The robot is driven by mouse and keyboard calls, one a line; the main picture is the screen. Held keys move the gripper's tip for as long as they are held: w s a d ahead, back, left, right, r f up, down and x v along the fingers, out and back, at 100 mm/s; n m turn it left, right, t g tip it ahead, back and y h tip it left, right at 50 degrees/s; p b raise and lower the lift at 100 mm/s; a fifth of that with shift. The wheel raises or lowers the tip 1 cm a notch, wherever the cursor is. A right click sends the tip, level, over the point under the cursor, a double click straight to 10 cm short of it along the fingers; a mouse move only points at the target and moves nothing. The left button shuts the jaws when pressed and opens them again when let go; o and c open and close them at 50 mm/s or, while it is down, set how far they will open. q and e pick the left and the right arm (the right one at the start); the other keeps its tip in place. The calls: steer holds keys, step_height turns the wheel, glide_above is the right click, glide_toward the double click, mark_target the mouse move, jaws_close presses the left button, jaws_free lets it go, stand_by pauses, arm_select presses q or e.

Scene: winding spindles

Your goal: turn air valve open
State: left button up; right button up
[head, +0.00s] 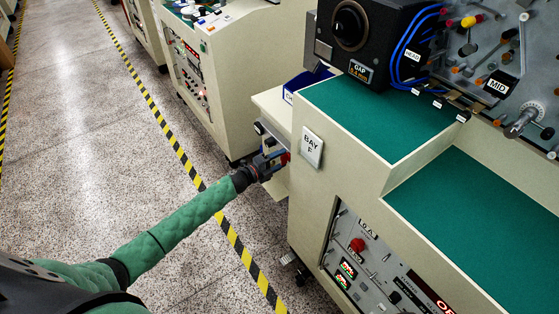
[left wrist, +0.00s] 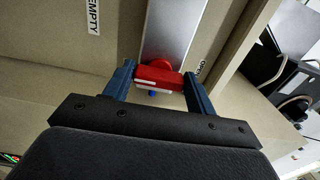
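The air valve's red handle (left wrist: 160,79) sits in front of a grey metal strip (left wrist: 168,35) on the beige machine panel. Its long side lies across the gap between my left gripper's (left wrist: 160,72) two blue fingers. A finger meets each end of the handle, with no clear gap, so the gripper looks shut on it. In the head view my left gripper (head: 275,160) reaches the side of the Bay F machine, with a bit of the red handle (head: 285,158) showing. My right gripper is not in view.
The Bay F machine (head: 312,147) with green tops fills the right. A second beige machine (head: 235,75) stands behind. An EMPTY label (left wrist: 93,17) is on the panel. Yellow-black floor tape (head: 160,120) runs alongside; the floor at left is clear.

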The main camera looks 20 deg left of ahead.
arm_select(q)
steer(key=o, duration=0.4)
steer(key=shift+c, duration=0.2)
arm_select(e)
steer(key=shift+f, duration=0.15)
arm_select(q)
steer(key=shift+a, duration=0.1)
steer(key=b+v, duration=0.2)
steer(key=v, duration=0.5)
steer(key=shift+s+a, duration=0.2)
steer(key=shift+s, duration=0.1)
arm_select(e)
steer(key=shift+t+y, duration=0.3)
steer(key=shift+y, duration=0.1)
steer(key=a+f, duration=0.1)
steer(key=w+a+f, duration=0.1)
steer(key=f, duration=0.1)
steer(key=shift+w+a+f, duration=0.1)
steer(key=shift+w+a, duration=0.05)
steer(key=shift+a+r, duration=0.15)
steer(key=shift+r, duration=0.1)
